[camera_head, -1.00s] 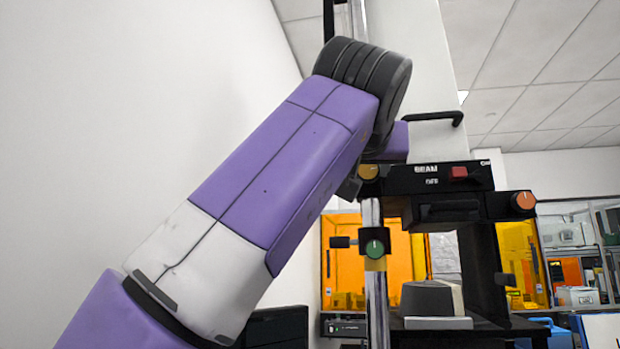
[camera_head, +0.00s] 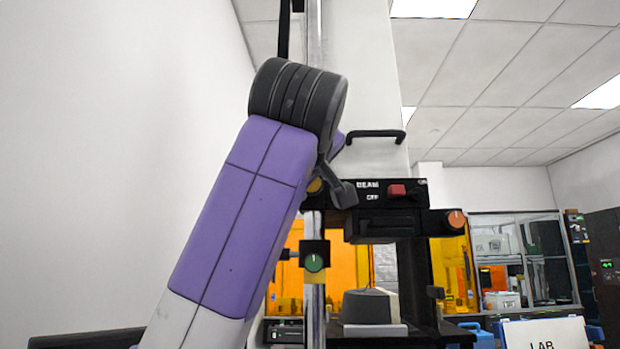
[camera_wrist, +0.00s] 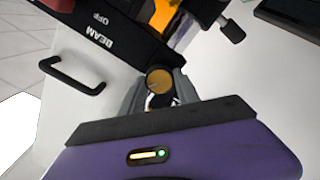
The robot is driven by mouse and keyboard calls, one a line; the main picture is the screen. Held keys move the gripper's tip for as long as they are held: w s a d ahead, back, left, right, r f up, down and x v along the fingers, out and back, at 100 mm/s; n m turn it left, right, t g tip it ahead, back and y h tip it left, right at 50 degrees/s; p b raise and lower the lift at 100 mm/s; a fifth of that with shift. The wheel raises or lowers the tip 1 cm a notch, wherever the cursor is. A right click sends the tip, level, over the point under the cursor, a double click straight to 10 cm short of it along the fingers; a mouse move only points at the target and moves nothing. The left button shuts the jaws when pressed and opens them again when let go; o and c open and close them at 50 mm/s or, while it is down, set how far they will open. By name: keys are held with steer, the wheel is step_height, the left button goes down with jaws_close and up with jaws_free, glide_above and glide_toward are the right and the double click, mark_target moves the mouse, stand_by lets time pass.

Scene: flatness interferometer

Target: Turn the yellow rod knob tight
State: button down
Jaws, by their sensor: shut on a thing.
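The yellow rod knob (camera_head: 315,186) shows in the head view as a small round piece at the left end of the black BEAM housing, beside the metal rod, partly hidden by my arm. In the wrist view the yellow knob (camera_wrist: 159,81) faces the camera, with a dark line across its face. My gripper (camera_wrist: 160,91) has its grey fingers on both sides of the knob and is shut on it. In the head view one dark finger of my gripper (camera_head: 342,192) shows just right of the knob.
A green knob (camera_head: 314,262) sits lower on the metal rod (camera_head: 314,300). A black handle (camera_head: 374,135) juts from the pale column above. A grey block (camera_head: 367,306) stands below.

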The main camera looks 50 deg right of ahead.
steer(key=n, duration=0.5)
steer(key=shift+f+n+p, duration=0.1)
steer(key=shift+n+p, duration=0.2)
stand_by(0.4)
steer(key=c, duration=0.9)
jaws_free()
steer(key=shift+a, duration=0.1)
steer(key=v, duration=0.7)
steer(key=shift+s+a+b, duration=0.25)
steer(key=shift+a+b, duration=0.05)
steer(key=shift+b, duration=0.1)
